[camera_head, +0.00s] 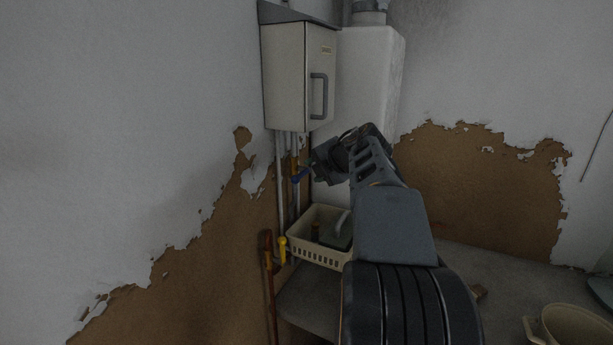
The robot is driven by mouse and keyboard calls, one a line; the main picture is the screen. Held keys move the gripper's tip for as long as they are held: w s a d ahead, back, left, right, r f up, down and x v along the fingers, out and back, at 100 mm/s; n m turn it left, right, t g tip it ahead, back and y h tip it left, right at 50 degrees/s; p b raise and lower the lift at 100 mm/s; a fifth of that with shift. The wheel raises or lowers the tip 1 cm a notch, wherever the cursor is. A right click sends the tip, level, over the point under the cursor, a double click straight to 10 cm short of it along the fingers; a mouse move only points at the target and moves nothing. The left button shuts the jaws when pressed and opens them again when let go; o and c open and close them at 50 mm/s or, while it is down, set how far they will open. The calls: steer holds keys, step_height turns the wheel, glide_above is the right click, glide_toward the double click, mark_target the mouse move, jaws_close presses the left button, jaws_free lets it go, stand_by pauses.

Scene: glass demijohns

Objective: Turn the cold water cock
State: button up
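A small blue handle (299,175), which looks like the cold water cock, sits on the thin vertical pipes (281,180) below the grey wall cabinet. My gripper (313,168) reaches in from the right, with its tip at or right beside the blue handle. I cannot tell whether it touches the handle. The fingers are dark and small here, and my wrist and arm hide part of them, so their opening does not show. A yellow handle (282,250) sits lower on the pipes, left of the basket.
The grey cabinet (290,75) with a bar handle hangs above the pipes, beside a white tank (370,75). A cream basket (318,253) holding a few items stands below my gripper. A brown cane-like stick (269,285) leans at left. A beige pot (575,325) is at lower right.

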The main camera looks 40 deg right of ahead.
steer(key=v, duration=0.6)
steer(key=shift+s+r+b, duration=0.15)
steer(key=shift+s+b, duration=0.1)
steer(key=shift+b, duration=0.1)
steer(key=w+d+r+m+t+h, duration=0.1)
steer(key=d+r+m+t+h, duration=0.25)
steer(key=d+m+h, duration=0.55)
steer(key=s+a+f+m+g+b, duration=0.1)
steer(key=s+a+f+m+g, duration=0.25)
steer(key=f+m, duration=0.4)
steer(key=s+a+f+m+g, duration=0.2)
steer(key=a+f+m+g, duration=0.3)
steer(key=f, duration=0.4)
steer(key=s+a+f+y, duration=0.2)
steer(key=a+f+y, duration=0.1)
steer(key=a, duration=0.5)
steer(key=s+a+f+g+y+b, duration=0.1)
steer(key=s+a+f+y, duration=0.1)
steer(key=a+f, duration=0.4)
steer(key=s+a+f+g+y, duration=0.1)
steer(key=s+a+f+y, duration=0.2)
steer(key=a, duration=0.7)
step_height(320, 180, down, 2)
steer(key=shift+s+a+f+y, duration=0.2)
steer(key=shift+s+a+y, duration=0.1)
steer(key=shift+a, duration=0.1)
